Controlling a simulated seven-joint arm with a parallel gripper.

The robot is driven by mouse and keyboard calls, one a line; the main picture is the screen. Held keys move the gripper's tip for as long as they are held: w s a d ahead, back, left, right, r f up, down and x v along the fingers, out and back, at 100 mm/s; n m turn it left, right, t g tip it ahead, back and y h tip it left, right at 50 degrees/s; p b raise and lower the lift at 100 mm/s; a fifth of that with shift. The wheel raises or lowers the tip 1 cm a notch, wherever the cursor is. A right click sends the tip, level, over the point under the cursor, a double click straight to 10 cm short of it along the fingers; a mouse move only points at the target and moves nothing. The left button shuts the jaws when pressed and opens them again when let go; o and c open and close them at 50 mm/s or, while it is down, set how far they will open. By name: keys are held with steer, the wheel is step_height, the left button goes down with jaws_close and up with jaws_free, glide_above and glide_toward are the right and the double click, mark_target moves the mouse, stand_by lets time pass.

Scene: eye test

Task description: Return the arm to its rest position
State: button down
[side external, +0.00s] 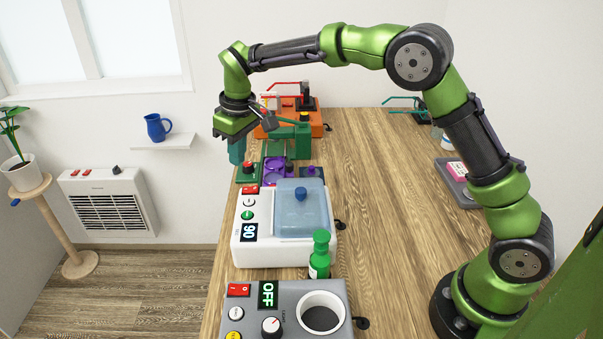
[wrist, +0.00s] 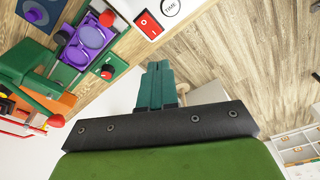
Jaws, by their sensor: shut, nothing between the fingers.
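My green arm arches over the wooden table (side external: 390,190) from its base at the right. My gripper (side external: 237,160) points down at the table's left edge, beside a green device (side external: 290,140). Its teal fingers also show in the wrist view (wrist: 157,66), pressed together with nothing between them. In that view the tips are near the table edge, with the floor showing around them.
A white device with a blue lid (side external: 302,212), a green bottle (side external: 320,258) and a grey device reading OFF (side external: 285,300) line the table's left side. Purple round parts (side external: 277,172) and an orange machine (side external: 315,125) stand farther back. The table's middle is clear.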

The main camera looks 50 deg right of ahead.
steer(key=shift+w, duration=0.1)
steer(key=shift+s+f+m, duration=0.5)
steer(key=shift+s+f, duration=0.25)
steer(key=shift+s, duration=0.25)
steer(key=s+d+r+m+t, duration=0.1)
steer(key=s+d+r+m, duration=0.1)
steer(key=s, duration=0.7)
steer(key=s+d+r+m+t+y, duration=0.1)
steer(key=s+d+r+m+t, duration=0.1)
steer(key=s, duration=0.7)
steer(key=s+d+r+m+t, duration=0.2)
steer(key=s+r, duration=0.3)
steer(key=s, duration=0.4)
steer(key=shift+s+d+r+y, duration=0.3)
steer(key=shift+d, duration=0.45)
